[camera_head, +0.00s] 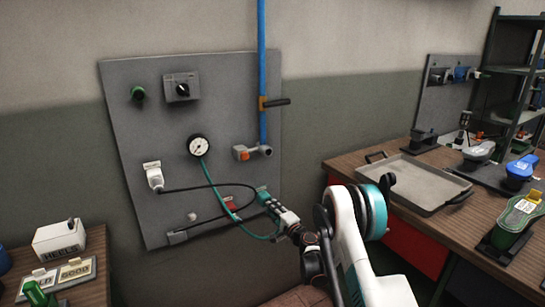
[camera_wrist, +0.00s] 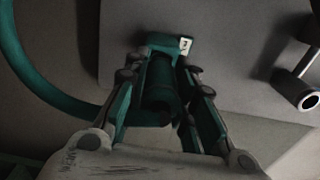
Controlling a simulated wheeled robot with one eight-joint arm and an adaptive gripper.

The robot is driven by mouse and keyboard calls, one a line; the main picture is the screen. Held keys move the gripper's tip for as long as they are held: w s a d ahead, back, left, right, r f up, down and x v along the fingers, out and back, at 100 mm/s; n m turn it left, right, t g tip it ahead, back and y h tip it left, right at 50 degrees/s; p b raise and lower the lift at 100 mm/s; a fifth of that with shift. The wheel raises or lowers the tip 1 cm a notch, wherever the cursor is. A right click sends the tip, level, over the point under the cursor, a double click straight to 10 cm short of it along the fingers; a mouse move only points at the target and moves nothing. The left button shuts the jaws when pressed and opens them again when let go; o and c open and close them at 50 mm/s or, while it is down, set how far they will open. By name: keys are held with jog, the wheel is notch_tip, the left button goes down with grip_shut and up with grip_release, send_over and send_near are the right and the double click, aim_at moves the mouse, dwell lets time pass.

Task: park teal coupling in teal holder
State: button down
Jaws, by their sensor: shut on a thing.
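My gripper (camera_head: 274,208) is at the lower right of the grey wall panel; its fingers also show in the wrist view (camera_wrist: 160,78). It is shut on the teal coupling (camera_wrist: 160,88), a dark teal cylinder between the fingers. The teal holder (camera_wrist: 158,42), with a small white tag, is directly beyond the fingertips, in line with the coupling. The coupling's far end meets or overlaps the holder in the picture; I cannot tell whether it is seated. In the head view the fingers mostly hide the coupling. A teal hose (camera_wrist: 22,72) curves at the left.
The grey panel (camera_head: 120,115) carries a gauge (camera_head: 199,145), a switch box (camera_head: 181,87), a white socket (camera_head: 153,176) with a black cable, and a blue pipe (camera_head: 262,65) with a valve. A tray (camera_head: 418,208) stands on the right bench. A HEELS box (camera_head: 58,241) is at left.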

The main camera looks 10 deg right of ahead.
jog(key=shift+x, duration=0.85)
jog(key=c, duration=1.2)
grip_release()
jog(key=shift+c, duration=0.2)
jog(key=v, duration=1.2)
jog(key=s+a+r+n+g+y, duration=0.1)
jog(key=a+r+n, duration=0.1)
jog(key=r, duration=0.4)
jog(key=s+a+r+n+g, duration=0.1)
jog(key=a+r+n+g, duration=0.15)
jog(key=r, duration=0.45)
jog(key=s+a+r+n+g, duration=0.2)
jog(key=s+a+r+n, duration=0.2)
jog(key=s+r, duration=0.6)
jog(key=s+d+n+g+h, duration=0.2)
jog(key=s+n+h, duration=0.1)
jog(key=s, duration=1.3)
jog(key=s+d+n+g+h, duration=0.2)
jog(key=s+d+n+h, duration=0.1)
jog(key=s, duration=1.4)
jog(key=shift+s+d+f+g+h, duration=0.15)
jog(key=shift+s+f+g+h, duration=0.15)
jog(key=shift+f+g, duration=0.05)
